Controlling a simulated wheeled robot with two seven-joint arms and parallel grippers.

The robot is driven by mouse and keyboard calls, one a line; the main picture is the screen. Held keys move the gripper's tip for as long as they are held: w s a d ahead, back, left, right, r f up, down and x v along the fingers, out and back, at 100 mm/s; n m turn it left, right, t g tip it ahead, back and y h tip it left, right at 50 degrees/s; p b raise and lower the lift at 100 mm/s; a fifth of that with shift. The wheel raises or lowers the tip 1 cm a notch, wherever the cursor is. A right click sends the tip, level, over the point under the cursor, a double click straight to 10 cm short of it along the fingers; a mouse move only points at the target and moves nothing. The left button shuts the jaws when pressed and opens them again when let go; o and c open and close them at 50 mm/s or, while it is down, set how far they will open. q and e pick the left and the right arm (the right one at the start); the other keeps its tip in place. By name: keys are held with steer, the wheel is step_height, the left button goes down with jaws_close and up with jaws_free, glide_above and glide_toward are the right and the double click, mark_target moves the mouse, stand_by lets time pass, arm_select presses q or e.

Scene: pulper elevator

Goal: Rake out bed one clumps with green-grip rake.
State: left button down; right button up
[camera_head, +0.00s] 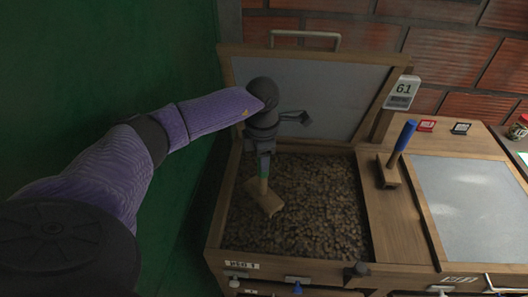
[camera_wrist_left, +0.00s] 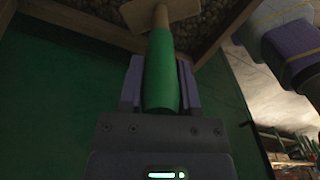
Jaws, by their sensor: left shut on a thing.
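My left gripper (camera_head: 263,150) is shut on the green grip of a rake (camera_head: 264,197) and holds it over the left part of the open bed one. In the left wrist view the green grip (camera_wrist_left: 161,72) sits between the two fingers. The rake's wooden head is low, at the surface of the brown clumps (camera_head: 318,205); I cannot tell how deep it sits. The clumps fill bed one (camera_head: 212,235), which has a wooden frame and a label at its front left. My right gripper is not in view.
Bed one's grey lid (camera_head: 325,90) stands raised behind it, with a 6.1 display (camera_head: 402,92) at its right corner. A blue-handled rake (camera_head: 402,150) stands on the wood between the beds. A second bed's closed lid (camera_head: 475,200) lies right. A green wall (camera_head: 110,80) is close at left.

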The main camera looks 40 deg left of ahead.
arm_select(q)
steer(key=shift+r+p, duration=1.55)
steer(key=shift+r, duration=0.65)
